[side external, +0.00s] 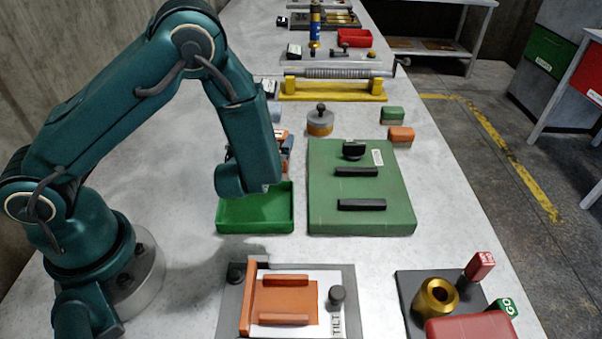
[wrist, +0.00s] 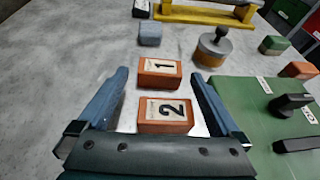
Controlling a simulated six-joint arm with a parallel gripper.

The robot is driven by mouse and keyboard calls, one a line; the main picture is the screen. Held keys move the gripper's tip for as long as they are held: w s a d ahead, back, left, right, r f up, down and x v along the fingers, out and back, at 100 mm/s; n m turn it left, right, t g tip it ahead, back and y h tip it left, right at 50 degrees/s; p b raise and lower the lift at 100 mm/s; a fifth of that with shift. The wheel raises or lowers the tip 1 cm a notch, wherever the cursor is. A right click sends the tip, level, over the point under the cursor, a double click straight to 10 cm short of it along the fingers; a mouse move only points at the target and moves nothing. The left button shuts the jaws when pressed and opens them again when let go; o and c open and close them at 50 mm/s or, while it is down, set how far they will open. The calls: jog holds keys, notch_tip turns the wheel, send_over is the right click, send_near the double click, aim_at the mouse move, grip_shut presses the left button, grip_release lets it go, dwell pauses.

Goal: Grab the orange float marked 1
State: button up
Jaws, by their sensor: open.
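The orange float marked 1 (wrist: 158,73) is a small block with a pale label on top. It lies on the grey bench in the wrist view, between and slightly ahead of my open fingertips. A matching orange float marked 2 (wrist: 165,114) sits nearer to my wrist, between my fingers. My gripper (wrist: 158,77) is open and holds nothing. Its two blue fingers stand left and right of the floats with visible gaps. In the side view my arm hides most of the gripper and floats; only bits show at its right edge.
A blue-grey block (wrist: 150,35) and a knobbed weight (wrist: 213,47) stand beyond the floats. A green plate with black handles (side external: 360,205) lies to the right. A green tray (side external: 255,215) sits below my wrist in the side view. A yellow stand (side external: 330,90) is farther back.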

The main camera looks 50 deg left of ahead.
jog(key=shift+f, duration=0.25)
jog(key=shift+x, duration=2.4)
jog(key=shift+d, duration=0.1)
jog(key=c, duration=1.2)
